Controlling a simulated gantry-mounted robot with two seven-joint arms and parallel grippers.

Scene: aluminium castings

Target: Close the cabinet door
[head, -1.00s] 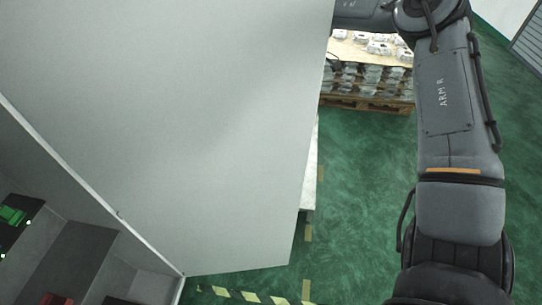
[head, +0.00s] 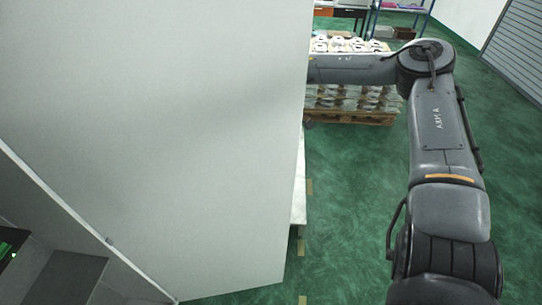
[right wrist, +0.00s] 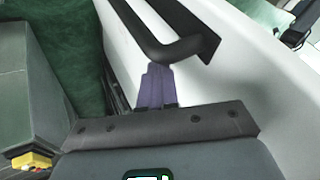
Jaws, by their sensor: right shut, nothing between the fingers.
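The cabinet door (head: 165,130) is a large pale panel that stands open and fills the left of the head view. The cabinet (head: 62,275) shows its dark interior at the lower left. In the right wrist view, the door's white face (right wrist: 245,85) carries a black bar handle (right wrist: 180,48). My right gripper (right wrist: 156,80) is shut and empty, its purplish fingers at the handle bar; I cannot tell whether they touch it. In the head view my right arm reaches behind the door, which hides the gripper. My left gripper is not in view.
A pallet (head: 350,117) stacked with castings stands behind my right arm. A shelf rack (head: 402,12) is at the back. Green floor (head: 345,210) is open between the door and my right arm. A grey roller shutter (head: 520,55) is at the far right.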

